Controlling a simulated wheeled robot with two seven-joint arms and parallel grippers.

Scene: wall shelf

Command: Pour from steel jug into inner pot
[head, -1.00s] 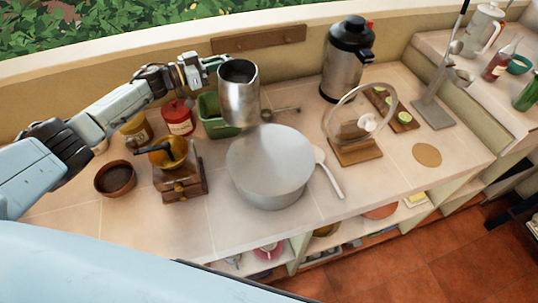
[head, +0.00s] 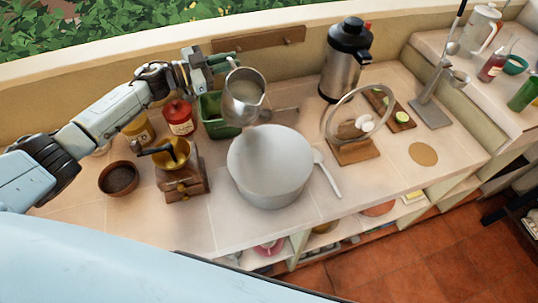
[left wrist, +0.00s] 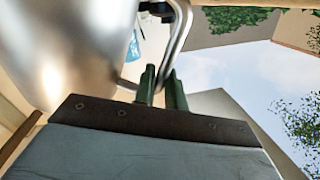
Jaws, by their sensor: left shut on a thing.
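The steel jug (head: 243,110) is held above the back rim of the inner pot, tilted with its mouth toward the head camera. Pale contents show inside the jug. My left gripper (head: 222,62) is shut on the jug's handle. In the left wrist view the green fingers (left wrist: 162,88) close around the handle (left wrist: 182,40), beside the jug's shiny body (left wrist: 75,50). The inner pot (head: 270,187) is a wide grey pot standing upright on the counter. Its inside looks pale and even; I cannot tell its level. My right gripper is out of view.
A grinder (head: 180,180), brown bowl (head: 119,178), red jar (head: 179,117) and green container (head: 212,112) stand left of the pot. A white spoon (head: 328,176), glass lid on a wooden stand (head: 355,150) and steel flask (head: 342,68) are to the right.

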